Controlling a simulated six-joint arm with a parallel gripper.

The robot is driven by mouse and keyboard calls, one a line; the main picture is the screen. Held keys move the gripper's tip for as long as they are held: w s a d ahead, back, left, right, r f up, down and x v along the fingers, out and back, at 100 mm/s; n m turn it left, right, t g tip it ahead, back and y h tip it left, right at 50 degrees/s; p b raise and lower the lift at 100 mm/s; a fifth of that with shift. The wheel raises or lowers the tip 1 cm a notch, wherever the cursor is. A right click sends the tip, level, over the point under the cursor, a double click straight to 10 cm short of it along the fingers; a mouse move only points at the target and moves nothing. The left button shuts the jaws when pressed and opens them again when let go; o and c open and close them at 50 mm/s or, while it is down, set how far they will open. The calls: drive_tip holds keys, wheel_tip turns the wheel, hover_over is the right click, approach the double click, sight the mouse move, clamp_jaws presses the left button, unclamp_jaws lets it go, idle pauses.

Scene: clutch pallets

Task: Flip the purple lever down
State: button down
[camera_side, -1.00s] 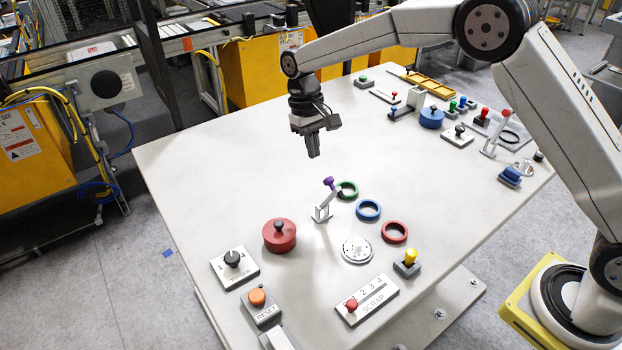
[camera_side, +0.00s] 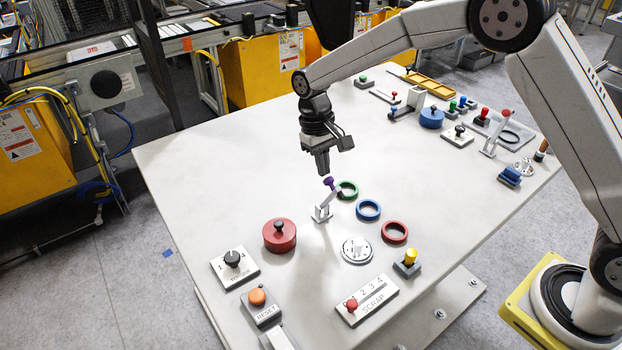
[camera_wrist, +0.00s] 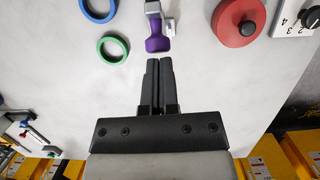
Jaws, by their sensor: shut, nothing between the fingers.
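The purple lever (camera_side: 329,183) is a knob on a pale arm that rises at a tilt from a small light bracket (camera_side: 322,213) on the white table. My gripper (camera_side: 324,172) is shut and empty, with its fingertips pointing down just above the knob in the side view. In the wrist view the purple knob (camera_wrist: 157,42) lies just beyond the shut fingertips (camera_wrist: 158,62), a little apart from them. The lever arm shows beyond the knob there, cut by the top edge. I cannot tell whether the fingertips touch the knob in the side view.
Green (camera_side: 347,190), blue (camera_side: 368,210) and red (camera_side: 395,232) rings lie to the lever's right. A red round lidded pot (camera_side: 279,235) stands at its lower left. A round silver plate (camera_side: 357,250) lies in front. The table's left part is clear.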

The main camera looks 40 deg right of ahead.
sight(340, 192)
drive_tip(key=shift+s+t, duration=0.5)
drive_tip(key=shift+s, duration=0.05)
idle(0.4)
drive_tip(key=shift+s+f+t, duration=0.1)
drive_tip(key=shift+s+t, duration=0.7)
drive_tip(key=shift+s, duration=0.15)
drive_tip(key=shift+s+f+t, duration=0.35)
drive_tip(key=shift+s+t, duration=0.45)
drive_tip(key=shift+s, duration=0.05)
drive_tip(key=shift+s+f+t, duration=0.3)
drive_tip(key=shift+s+t, duration=0.5)
drive_tip(key=shift+s+f, duration=2.55)
drive_tip(key=shift+f, duration=0.2)
drive_tip(key=shift+s+f, duration=0.15)
